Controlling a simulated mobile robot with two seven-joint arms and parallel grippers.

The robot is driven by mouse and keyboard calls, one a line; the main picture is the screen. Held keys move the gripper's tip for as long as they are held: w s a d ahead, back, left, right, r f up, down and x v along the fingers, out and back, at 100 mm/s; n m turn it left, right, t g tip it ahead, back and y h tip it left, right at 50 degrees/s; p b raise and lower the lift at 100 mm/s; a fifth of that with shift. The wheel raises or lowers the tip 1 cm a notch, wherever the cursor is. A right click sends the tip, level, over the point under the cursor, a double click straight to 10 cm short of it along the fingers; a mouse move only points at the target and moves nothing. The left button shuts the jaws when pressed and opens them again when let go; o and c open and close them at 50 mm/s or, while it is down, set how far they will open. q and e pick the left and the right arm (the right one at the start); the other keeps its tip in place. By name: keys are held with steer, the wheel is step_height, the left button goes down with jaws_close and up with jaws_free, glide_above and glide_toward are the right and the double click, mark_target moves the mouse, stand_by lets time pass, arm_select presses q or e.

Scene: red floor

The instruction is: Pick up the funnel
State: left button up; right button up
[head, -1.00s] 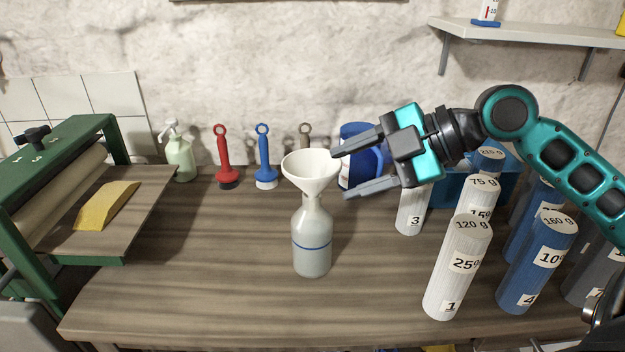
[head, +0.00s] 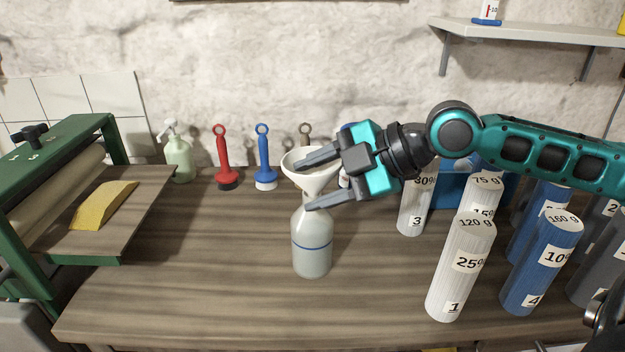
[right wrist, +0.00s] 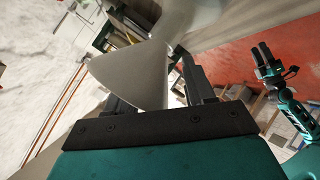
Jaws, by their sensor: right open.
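The white funnel (head: 322,182) sits in the neck of a translucent bottle (head: 312,245) with a blue ring, upright on the wooden table. My right gripper (head: 303,186) is open at the funnel. In the head view one finger crosses its mouth and the other crosses near its lower end. In the right wrist view the funnel's cone (right wrist: 130,78) shows between the two fingers (right wrist: 152,82), so the jaws look to be around it; contact cannot be told. My left gripper (right wrist: 260,52) appears small at the right of the wrist view, its jaw state unclear.
White numbered cylinders (head: 462,270) and blue ones (head: 543,265) stand at the right. A green roller machine (head: 60,150) is at the left. A soap bottle (head: 179,158), a red brush (head: 227,160) and a blue brush (head: 264,160) stand by the wall. The front left table is clear.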

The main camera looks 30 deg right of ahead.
jaws_close()
stand_by(0.5)
